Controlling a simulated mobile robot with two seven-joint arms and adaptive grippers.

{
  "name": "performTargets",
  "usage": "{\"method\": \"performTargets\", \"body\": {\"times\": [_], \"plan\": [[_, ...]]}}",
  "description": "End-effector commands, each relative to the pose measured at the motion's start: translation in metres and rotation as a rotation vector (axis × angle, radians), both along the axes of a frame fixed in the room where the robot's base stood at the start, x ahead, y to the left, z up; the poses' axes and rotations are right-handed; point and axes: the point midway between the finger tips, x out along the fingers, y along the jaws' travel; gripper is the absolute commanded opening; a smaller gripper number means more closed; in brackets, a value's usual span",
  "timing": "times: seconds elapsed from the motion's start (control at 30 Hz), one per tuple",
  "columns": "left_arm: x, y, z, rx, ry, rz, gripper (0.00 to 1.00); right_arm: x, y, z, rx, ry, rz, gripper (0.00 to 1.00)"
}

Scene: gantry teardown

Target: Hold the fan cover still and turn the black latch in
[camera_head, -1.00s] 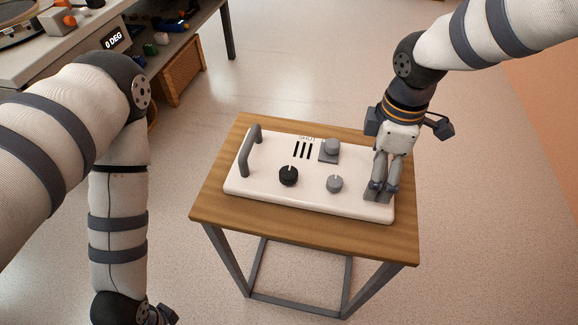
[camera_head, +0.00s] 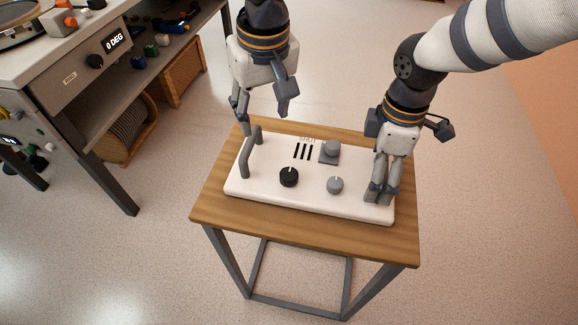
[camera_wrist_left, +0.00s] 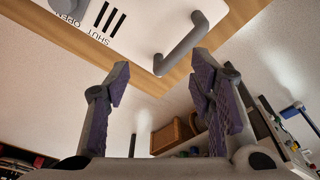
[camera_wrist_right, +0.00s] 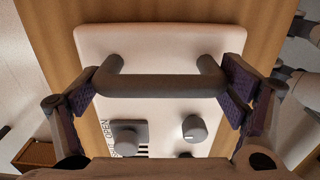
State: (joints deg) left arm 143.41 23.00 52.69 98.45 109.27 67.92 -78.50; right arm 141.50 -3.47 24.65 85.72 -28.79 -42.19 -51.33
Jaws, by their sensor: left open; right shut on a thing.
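The fan cover (camera_head: 310,196) is a white panel lying on a small wooden table. The black latch (camera_head: 289,177) is a round knob left of the middle of the cover, with a light mark towards its back edge. My right gripper (camera_head: 380,192) is shut on the grey handle at the cover's right end; the right wrist view shows this handle (camera_wrist_right: 160,86) between the fingers. My left gripper (camera_head: 265,115) is open and empty, above the cover's back left corner near the left handle (camera_head: 246,155). The left wrist view shows the left handle (camera_wrist_left: 190,42) beyond the fingers.
A grey knob (camera_head: 335,186) and another grey knob on a square base (camera_head: 330,149) sit right of the latch. Dark slots (camera_head: 302,151) lie behind it. A workbench (camera_head: 75,75) with a 0 DEG display stands at the left.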

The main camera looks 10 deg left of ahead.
Motion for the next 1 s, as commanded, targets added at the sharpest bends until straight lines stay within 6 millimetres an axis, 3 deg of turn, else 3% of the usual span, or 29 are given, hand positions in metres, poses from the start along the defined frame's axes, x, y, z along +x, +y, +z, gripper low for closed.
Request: {"method": "performTargets", "body": {"times": [0.03,0.1,0.23,0.7,1.0], "plan": [[-0.013,-0.019,0.009,-0.041,0.040,0.037,0.50,0.000,0.000,-0.001,0.000,0.002,0.000,0.54],[-0.028,-0.038,0.020,-0.085,0.091,0.080,0.50,0.000,0.000,-0.001,0.000,0.002,0.000,0.54],[-0.041,-0.053,0.023,-0.115,0.137,0.111,0.50,0.000,0.000,-0.001,0.000,0.002,0.000,0.54],[-0.042,-0.053,-0.080,-0.117,0.139,0.110,0.50,-0.001,0.000,-0.001,0.000,0.002,0.000,0.54],[-0.041,-0.053,-0.093,-0.117,0.137,0.110,0.50,-0.001,0.000,-0.001,0.000,0.002,0.000,0.54]]}}
